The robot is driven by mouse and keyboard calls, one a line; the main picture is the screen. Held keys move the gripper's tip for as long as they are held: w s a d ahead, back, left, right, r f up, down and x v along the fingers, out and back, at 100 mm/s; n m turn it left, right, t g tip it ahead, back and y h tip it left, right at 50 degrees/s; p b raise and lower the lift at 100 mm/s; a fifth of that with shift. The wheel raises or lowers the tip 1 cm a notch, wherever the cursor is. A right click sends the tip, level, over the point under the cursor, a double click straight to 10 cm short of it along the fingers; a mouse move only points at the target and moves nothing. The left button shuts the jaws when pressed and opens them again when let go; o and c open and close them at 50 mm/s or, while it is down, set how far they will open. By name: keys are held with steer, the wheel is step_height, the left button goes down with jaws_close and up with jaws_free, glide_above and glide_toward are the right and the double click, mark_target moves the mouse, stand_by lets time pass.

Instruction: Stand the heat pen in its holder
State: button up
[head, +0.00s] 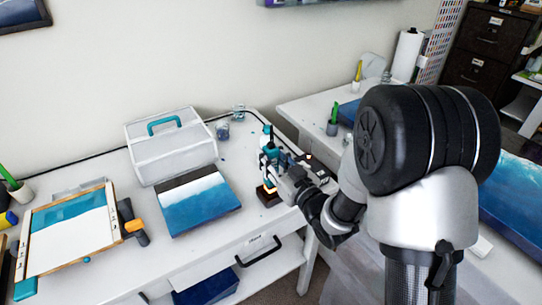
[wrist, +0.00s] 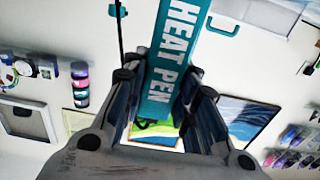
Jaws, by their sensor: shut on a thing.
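The heat pen is a teal stick with white "HEAT PEN" lettering. In the wrist view the heat pen (wrist: 172,70) runs between the two fingers of my gripper (wrist: 170,110), which is shut on it. In the head view the pen (head: 267,140) stands roughly upright at the end of my gripper (head: 270,165), near the right end of the white table. A small dark block with a yellowish patch, seemingly the holder (head: 268,197), sits on the table just below the pen. My gripper hides part of the pen, and I cannot tell whether its lower end touches the block.
A blue-and-white painted panel (head: 197,203) lies left of the block. Behind it stands a white case (head: 170,145) with a teal handle. Small jars (head: 223,130) stand at the back. A second table (head: 310,108) stands behind right.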

steer(key=o, duration=1.1)
steer(key=v, duration=0.7)
steer(key=shift+s+d, duration=0.15)
steer(key=shift+s, duration=0.05)
stand_by(0.3)
